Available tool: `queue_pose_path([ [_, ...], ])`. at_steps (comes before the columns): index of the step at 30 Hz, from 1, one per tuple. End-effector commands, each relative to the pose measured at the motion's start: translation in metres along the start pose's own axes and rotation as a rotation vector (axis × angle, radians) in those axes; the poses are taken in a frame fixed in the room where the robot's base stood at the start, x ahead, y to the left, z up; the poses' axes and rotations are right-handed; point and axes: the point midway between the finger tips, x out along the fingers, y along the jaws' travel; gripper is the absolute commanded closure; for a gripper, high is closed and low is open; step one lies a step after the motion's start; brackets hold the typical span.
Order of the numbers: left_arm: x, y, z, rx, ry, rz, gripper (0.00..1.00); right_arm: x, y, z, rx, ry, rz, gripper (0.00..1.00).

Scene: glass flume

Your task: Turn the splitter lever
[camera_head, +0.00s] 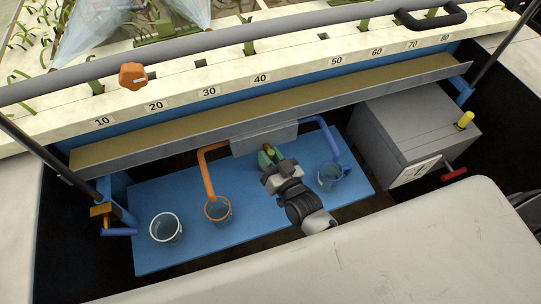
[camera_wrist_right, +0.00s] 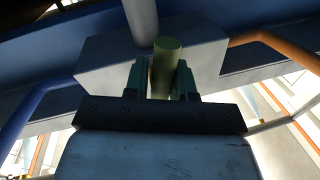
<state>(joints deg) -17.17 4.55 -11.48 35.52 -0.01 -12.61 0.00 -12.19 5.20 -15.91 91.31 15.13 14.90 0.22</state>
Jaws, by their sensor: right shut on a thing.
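The grey splitter box (camera_head: 263,139) sits under the long trough, with an orange pipe (camera_head: 205,170) on its left and a blue pipe (camera_head: 328,132) on its right. My right gripper (camera_head: 268,158) is at the front of this box. In the right wrist view, the fingers (camera_wrist_right: 163,80) are shut around an olive-green lever handle (camera_wrist_right: 166,58), with the splitter box (camera_wrist_right: 110,55) behind it. The lever's base is mostly hidden by the gripper. My left gripper is not in view.
An orange-rimmed cup (camera_head: 217,210), a blue-rimmed cup (camera_head: 329,177) and a white-rimmed cup (camera_head: 166,228) stand on the blue shelf (camera_head: 255,238). A grey cabinet (camera_head: 410,130) with a yellow knob (camera_head: 465,120) and red handle (camera_head: 454,174) is at right. The trough (camera_head: 180,130) hangs above.

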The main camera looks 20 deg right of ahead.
Motion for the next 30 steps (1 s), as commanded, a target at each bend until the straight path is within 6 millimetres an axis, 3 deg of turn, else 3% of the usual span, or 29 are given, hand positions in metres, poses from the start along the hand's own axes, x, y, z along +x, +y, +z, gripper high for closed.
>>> queue_pose_path([
  [15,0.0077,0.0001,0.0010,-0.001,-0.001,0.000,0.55,0.0006,-0.0071,0.0006,0.320,0.061,-0.005,0.99],
  [30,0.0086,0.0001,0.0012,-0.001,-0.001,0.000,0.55,0.0010,-0.0081,-0.0008,0.383,0.074,-0.005,0.98],
])
